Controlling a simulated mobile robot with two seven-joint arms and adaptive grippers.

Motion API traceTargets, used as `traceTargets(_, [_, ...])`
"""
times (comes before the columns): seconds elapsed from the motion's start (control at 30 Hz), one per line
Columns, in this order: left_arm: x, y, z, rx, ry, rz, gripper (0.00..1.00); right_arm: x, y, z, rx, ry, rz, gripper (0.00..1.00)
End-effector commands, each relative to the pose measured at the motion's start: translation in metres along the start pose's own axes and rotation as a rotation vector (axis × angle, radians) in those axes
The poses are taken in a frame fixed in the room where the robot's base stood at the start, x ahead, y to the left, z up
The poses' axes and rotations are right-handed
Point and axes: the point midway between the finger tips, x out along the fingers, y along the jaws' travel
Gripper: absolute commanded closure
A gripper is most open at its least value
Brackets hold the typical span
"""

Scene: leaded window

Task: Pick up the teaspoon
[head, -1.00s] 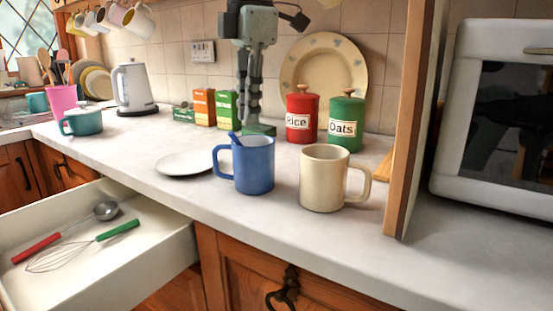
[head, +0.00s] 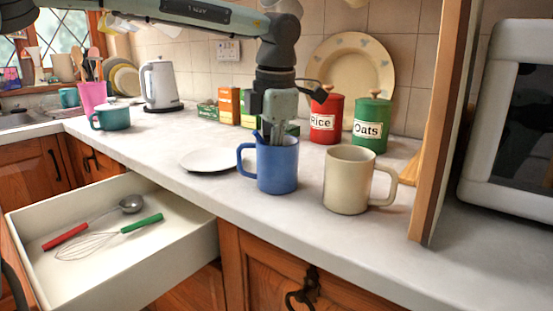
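The teaspoon (head: 258,137) stands in the blue mug (head: 278,170); only a short bluish piece of its handle shows at the left of the rim, and the rest is hidden inside. The blue mug stands upright on the counter with its handle to the left. My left gripper (head: 272,134) points straight down at the mug's mouth, its fingertips at or just inside the rim, close beside the teaspoon handle. Whether the fingers touch the handle, or how far apart they are, I cannot tell. My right gripper is not in view.
A cream mug (head: 347,182) stands close to the right of the blue mug, and a white saucer (head: 210,160) lies to its left. Rice (head: 326,122) and oats (head: 371,127) canisters stand behind. An open drawer (head: 180,262) holds a whisk and a ladle.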

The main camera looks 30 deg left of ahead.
Motion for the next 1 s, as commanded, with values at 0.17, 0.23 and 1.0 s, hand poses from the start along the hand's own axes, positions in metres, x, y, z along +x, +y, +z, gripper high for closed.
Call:
traceTargets(0.17, [0.005,-0.001,0.000,0.000,0.001,-0.001,0.87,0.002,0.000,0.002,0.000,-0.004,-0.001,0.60])
traceTargets(0.23, [0.005,-0.001,-0.001,0.000,0.001,-0.001,0.87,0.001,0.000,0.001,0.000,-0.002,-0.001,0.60])
traceTargets(1.0, [-0.009,0.002,0.001,-0.002,-0.001,0.002,1.00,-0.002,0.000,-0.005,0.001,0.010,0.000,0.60])
